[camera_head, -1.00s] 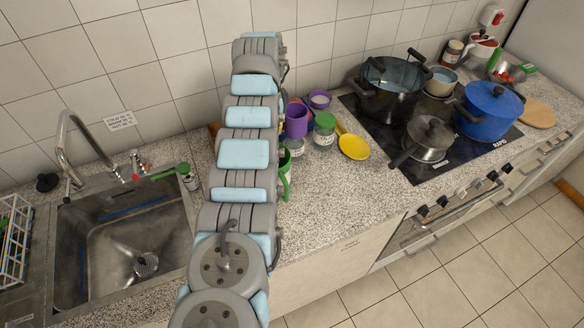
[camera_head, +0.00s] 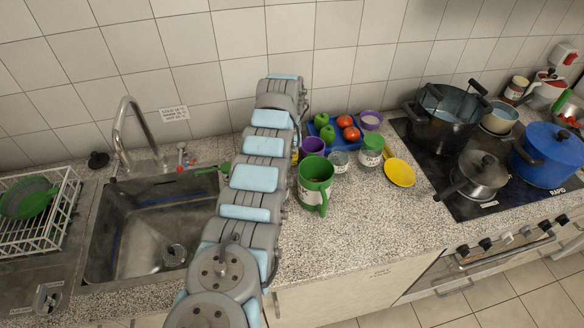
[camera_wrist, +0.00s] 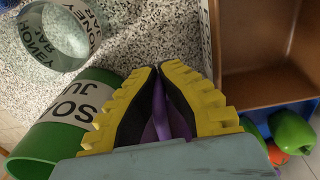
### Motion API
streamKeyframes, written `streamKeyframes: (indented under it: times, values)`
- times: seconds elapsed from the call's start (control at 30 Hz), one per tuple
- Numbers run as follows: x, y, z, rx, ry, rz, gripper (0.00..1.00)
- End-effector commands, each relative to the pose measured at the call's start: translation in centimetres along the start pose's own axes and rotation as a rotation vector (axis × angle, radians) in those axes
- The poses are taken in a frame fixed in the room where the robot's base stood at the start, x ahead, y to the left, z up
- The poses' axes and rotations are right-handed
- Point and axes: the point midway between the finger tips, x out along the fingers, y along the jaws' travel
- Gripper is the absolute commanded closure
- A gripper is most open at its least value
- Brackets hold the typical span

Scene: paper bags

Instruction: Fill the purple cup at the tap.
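The purple cup (camera_head: 312,146) shows just right of my arm in the head view, partly hidden by it. In the wrist view, purple material of the cup (camera_wrist: 162,115) lies between the yellow fingers of my gripper (camera_wrist: 162,70). The fingers are nearly together and appear shut on it; most of the cup is hidden there. The curved metal tap (camera_head: 122,120) stands behind the sink (camera_head: 100,250), to the left of my arm. Red shows on the valve (camera_head: 182,154) beside it.
A green mug (camera_head: 316,178) stands close to the cup, with a glass jar (camera_head: 339,163) and green-lidded jar (camera_head: 371,150) to the right. A dish rack (camera_head: 62,225) stands left of the sink.

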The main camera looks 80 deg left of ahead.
Motion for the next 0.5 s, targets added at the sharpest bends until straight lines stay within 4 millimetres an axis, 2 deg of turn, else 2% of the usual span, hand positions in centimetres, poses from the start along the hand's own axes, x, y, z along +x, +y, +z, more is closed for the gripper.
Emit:
streamKeyframes:
  times: [0.3,0.5]
  values:
    - [3.1,-0.1,0.2,-0.002,-0.001,0.003,1.0]
    - [3.9,-0.2,0.2,-0.001,0.0,0.0,1.0]
